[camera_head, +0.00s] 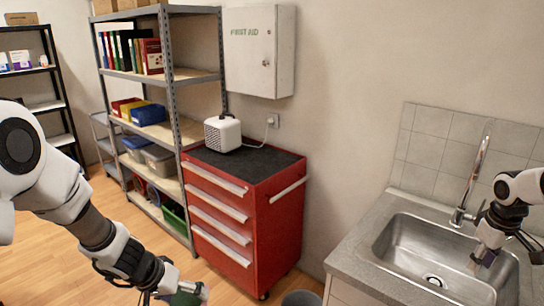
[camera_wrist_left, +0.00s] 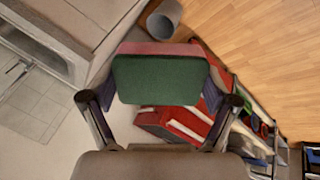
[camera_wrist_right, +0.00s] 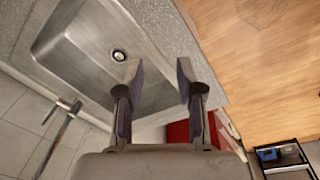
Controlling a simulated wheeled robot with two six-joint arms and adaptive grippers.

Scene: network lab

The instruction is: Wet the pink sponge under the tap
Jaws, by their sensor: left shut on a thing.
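The sponge (camera_wrist_left: 160,80) has a green face and a pink layer along its far edge in the left wrist view. My left gripper (camera_head: 182,292) is shut on it, at the bottom of the head view, in front of the red cabinet and well left of the sink. A green bit of the sponge (camera_head: 186,299) shows there. The tap (camera_head: 471,185) stands at the back of the steel sink (camera_head: 410,245). I cannot tell whether water runs. My right gripper (camera_head: 488,256) is open and empty over the sink's right part; its spread fingers show in the right wrist view (camera_wrist_right: 158,75).
The red drawer cabinet (camera_head: 232,205) carries a small white device (camera_head: 222,133). A grey bin (camera_head: 300,298) stands on the floor between cabinet and sink counter (camera_head: 350,250). Shelving (camera_head: 173,85) stands at the left. A first aid box (camera_head: 259,50) hangs on the wall.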

